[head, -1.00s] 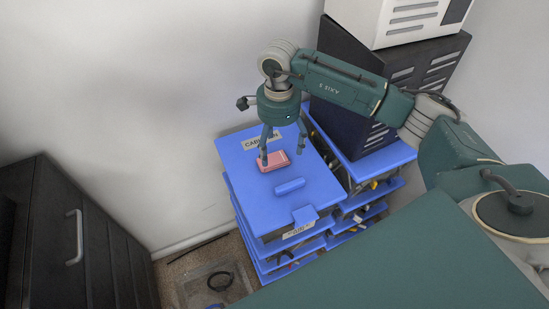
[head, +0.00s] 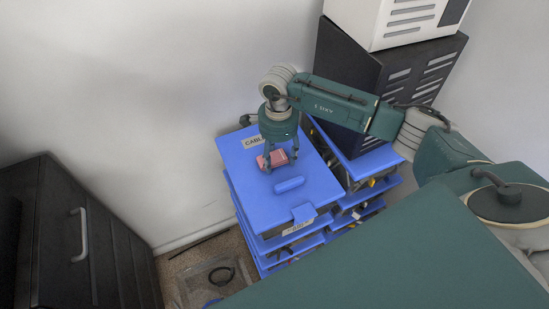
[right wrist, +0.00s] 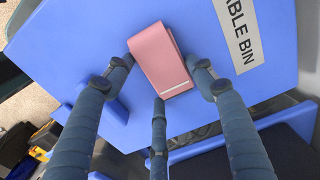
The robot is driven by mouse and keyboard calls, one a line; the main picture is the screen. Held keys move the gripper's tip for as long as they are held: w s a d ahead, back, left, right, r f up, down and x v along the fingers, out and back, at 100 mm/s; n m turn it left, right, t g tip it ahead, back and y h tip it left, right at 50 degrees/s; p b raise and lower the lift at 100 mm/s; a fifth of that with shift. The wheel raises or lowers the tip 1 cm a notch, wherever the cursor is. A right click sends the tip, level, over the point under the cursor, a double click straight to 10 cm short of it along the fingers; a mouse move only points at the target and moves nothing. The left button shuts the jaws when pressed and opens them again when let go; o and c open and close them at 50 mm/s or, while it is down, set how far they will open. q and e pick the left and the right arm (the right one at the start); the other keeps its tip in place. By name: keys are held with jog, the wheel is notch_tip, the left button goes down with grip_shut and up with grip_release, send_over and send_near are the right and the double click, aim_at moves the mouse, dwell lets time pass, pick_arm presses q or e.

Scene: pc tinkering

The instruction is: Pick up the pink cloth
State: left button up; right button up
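The pink cloth (head: 272,160) is a small folded block lying on the blue lid of the cable bin (head: 254,190). In the right wrist view the cloth (right wrist: 160,60) lies flat between the fingers, with a pale strip along one edge. My right gripper (head: 281,158) points down over it, with its fingers spread around it. In the right wrist view the fingers of the right gripper (right wrist: 160,80) are apart, and I cannot tell whether any touches the cloth. My left gripper is not in view.
A second blue stack of drawers (head: 375,163) stands to the right, with dark and white computer cases (head: 400,75) on top. A black cabinet (head: 110,245) is at the left. A clear box with a cable (head: 215,280) lies on the floor.

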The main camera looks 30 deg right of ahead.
aim_at(278, 158)
dwell(0.3)
notch_tip(278, 158, up, 20)
jog(key=b, duration=0.3)
